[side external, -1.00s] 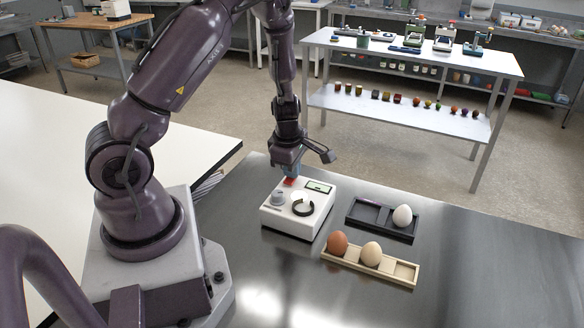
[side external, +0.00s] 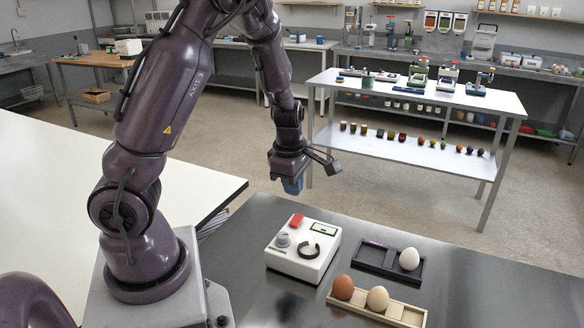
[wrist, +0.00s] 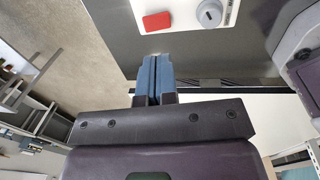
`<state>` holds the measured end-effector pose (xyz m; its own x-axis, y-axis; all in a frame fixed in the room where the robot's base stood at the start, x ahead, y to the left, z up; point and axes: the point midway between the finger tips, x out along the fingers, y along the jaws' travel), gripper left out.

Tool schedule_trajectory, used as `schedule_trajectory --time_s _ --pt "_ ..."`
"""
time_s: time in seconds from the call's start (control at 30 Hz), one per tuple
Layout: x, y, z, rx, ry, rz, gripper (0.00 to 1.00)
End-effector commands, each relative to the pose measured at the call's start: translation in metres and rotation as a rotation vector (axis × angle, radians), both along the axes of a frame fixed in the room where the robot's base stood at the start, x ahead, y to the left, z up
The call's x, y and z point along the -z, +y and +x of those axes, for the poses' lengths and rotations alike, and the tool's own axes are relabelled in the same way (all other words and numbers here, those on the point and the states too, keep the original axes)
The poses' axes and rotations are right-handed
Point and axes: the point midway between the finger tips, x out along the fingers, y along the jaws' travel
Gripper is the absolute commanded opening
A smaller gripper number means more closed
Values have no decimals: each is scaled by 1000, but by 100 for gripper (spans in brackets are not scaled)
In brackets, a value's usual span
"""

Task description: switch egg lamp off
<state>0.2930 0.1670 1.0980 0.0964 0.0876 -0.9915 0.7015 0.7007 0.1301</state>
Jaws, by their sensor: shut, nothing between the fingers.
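The egg lamp (side external: 300,262) is a white box on the dark metal table. On its top are a red rocker switch (side external: 296,220), a grey knob (side external: 282,239), a black ring (side external: 309,250) and a small greenish display (side external: 324,229). No glow shows inside the ring. In the wrist view the red switch (wrist: 157,22) and the grey knob (wrist: 209,13) show at the top edge. My gripper (side external: 292,187) is shut and empty, its blue fingers pointing down above and behind the box, clear of it. The shut fingertips also show in the wrist view (wrist: 155,62).
A black tray (side external: 376,262) with a white egg (side external: 409,259) lies right of the box. A wooden tray (side external: 400,312) in front holds a brown egg (side external: 343,287) and a beige egg (side external: 378,298). Bare metal table lies around them.

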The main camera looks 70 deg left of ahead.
Motion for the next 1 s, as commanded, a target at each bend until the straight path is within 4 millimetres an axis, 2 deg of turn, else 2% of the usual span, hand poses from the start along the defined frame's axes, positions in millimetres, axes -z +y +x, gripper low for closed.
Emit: schedule_trajectory --time_s 0.1,0.3,0.77,1.0 --pt "-24 -3 -1 4 -6 1 0" --pt "-47 -5 -4 0 -4 1 0" --pt "-52 -5 -4 -1 6 6 0" --pt "-55 -12 20 7 176 106 0"
